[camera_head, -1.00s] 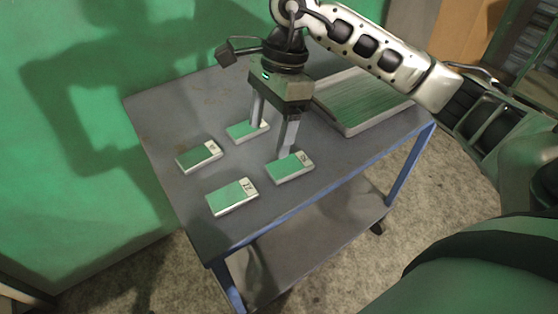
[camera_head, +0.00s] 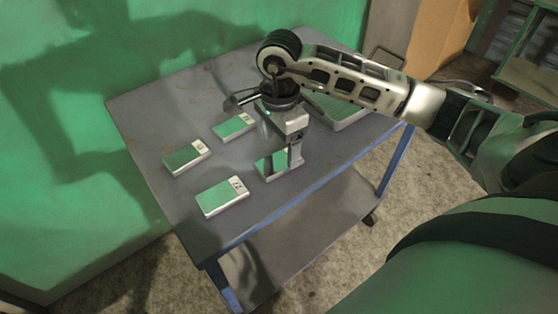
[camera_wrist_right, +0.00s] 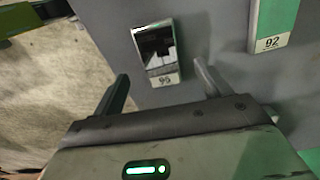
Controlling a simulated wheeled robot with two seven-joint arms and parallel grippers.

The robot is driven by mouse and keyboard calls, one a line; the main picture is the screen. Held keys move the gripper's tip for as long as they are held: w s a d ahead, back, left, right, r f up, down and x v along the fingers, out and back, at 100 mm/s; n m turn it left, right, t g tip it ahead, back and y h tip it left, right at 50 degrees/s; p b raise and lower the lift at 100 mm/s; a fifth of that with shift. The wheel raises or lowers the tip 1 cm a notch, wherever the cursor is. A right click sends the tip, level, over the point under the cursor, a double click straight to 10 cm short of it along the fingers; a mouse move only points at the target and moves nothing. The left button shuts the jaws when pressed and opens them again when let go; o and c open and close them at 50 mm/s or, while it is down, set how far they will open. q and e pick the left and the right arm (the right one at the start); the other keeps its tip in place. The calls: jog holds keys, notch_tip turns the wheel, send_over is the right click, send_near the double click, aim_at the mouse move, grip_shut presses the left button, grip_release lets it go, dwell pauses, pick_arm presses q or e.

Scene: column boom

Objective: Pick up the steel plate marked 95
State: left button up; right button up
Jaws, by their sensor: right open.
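The plate (camera_head: 270,162) under my right gripper is a flat block with a mirror-like top, lying on the grey cart top. In the wrist view this plate (camera_wrist_right: 155,42) has a pale label that looks like 95 or 99; the last digit is not sharp. My right gripper (camera_head: 284,150) points down at it, and its jaw hides part of the plate and its label in the head view. In the wrist view the fingers of the right gripper (camera_wrist_right: 161,78) are apart, with the plate ahead between them and nothing held. My left gripper is not in view.
Three similar plates lie nearby: one at the front (camera_head: 222,196), one at the left (camera_head: 187,157) and one behind (camera_head: 234,126). A plate marked 92 (camera_wrist_right: 275,22) shows in the wrist view. A shallow tray (camera_head: 340,112) is at the back right. A green wall stands behind.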

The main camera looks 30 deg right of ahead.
aim_at(279, 160)
notch_tip(279, 160, down, 4)
jog(key=shift+f, duration=0.1)
jog(key=c, duration=1.5)
jog(key=shift+r, duration=0.2)
